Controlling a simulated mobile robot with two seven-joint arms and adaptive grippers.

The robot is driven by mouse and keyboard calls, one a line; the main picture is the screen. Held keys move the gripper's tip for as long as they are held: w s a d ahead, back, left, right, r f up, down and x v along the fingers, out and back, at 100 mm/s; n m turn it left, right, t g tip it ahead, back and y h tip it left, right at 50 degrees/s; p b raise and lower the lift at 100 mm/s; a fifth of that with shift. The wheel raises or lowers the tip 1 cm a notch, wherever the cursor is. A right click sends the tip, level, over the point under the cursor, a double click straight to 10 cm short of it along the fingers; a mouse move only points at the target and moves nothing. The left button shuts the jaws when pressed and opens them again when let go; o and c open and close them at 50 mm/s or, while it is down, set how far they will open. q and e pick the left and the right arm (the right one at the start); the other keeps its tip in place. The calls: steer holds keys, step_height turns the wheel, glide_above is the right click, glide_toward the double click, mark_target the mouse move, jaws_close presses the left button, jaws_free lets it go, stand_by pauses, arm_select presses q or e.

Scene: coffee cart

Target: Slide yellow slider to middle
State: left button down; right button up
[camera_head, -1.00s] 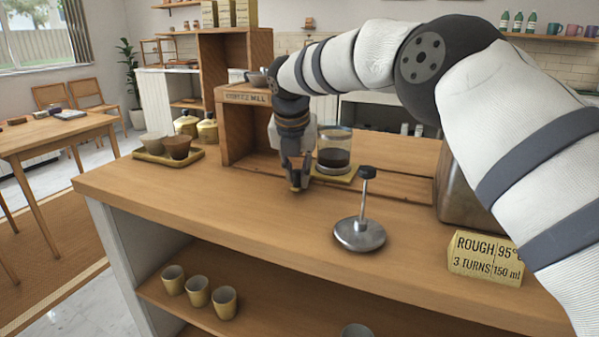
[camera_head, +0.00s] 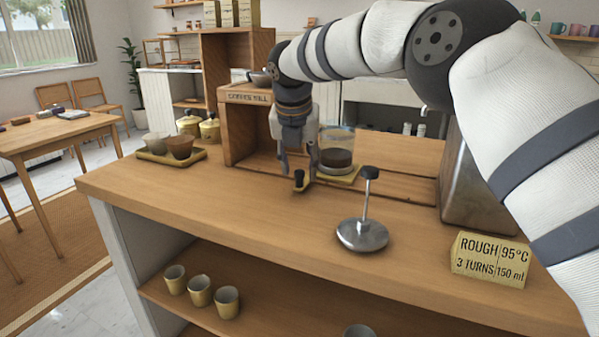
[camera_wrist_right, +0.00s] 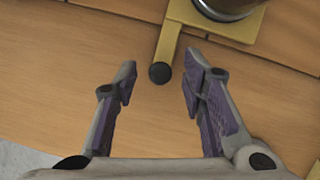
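The yellow slider (camera_head: 345,176) is a flat plate on the counter, just right of the wooden mill box's opening. A glass jar with dark contents (camera_head: 337,155) stands on it. A narrow yellow arm with a black knob (camera_head: 299,178) reaches from it toward the counter's front. My right gripper (camera_head: 298,173) is open. In the right wrist view, the knob (camera_wrist_right: 159,73) lies between the spread fingertips (camera_wrist_right: 160,80), with a gap on both sides. The slider plate (camera_wrist_right: 225,34) and jar base show at the top. My left gripper is not in view.
The coffee mill box (camera_head: 238,130) is left of the slider. A metal plunger (camera_head: 362,234) stands in front to the right, near a yellow sign (camera_head: 490,259). A cup tray (camera_head: 172,158) is at left. The counter track (camera_head: 400,194) right of the slider looks clear.

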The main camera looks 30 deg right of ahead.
steer(key=v, duration=0.9)
steer(key=shift+s+r, duration=0.15)
steer(key=shift+r, duration=0.15)
steer(key=shift+a, duration=0.1)
